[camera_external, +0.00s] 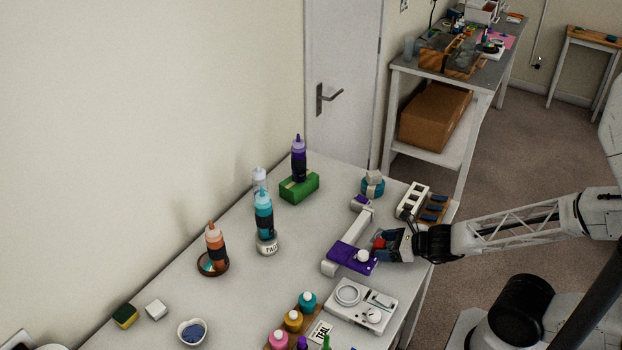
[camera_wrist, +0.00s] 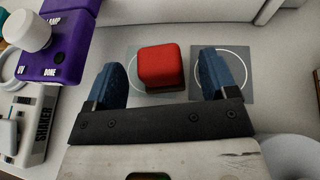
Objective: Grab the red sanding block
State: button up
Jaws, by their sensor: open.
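The red sanding block (camera_wrist: 161,66) sits on a grey square marked with a white circle, on the light table. In the wrist view my gripper (camera_wrist: 172,82) is open, with one blue finger on each side of the block. The block is a little nearer the left finger, with a gap to the right one.
A purple lamp base (camera_external: 352,257) with a white knob stands just left of my gripper. A white shaker (camera_external: 360,304) is in front. Several bottles and a green block (camera_external: 299,187) are farther left. A second grey square (camera_wrist: 236,88) lies right of the block.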

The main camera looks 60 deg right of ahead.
aim_at(376, 245)
jog(key=shift+x, duration=1.55)
jog(key=shift+c, duration=0.2)
jog(key=c, duration=1)
